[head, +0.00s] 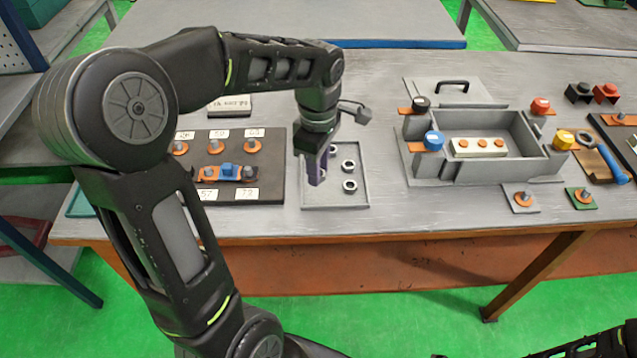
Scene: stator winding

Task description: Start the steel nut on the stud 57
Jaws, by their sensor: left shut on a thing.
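My left gripper (316,180) points down over the left part of a shallow grey tray (335,204). It is shut, and what it holds is mostly hidden by its fingers; it looks like a steel nut from this tray. Loose steel nuts show in the tray beside it, one at the back (348,165) and one in front (350,185). Left of the tray is a dark board (270,190) with copper-coloured studs and white number labels. The label 57 (207,195) is at its front, and the stud 57 (211,172) stands behind it at an orange bar's left end. My right gripper is out of view.
A grey open box (485,135) with coloured knobs stands to the right. The bench between tray and box is clear.

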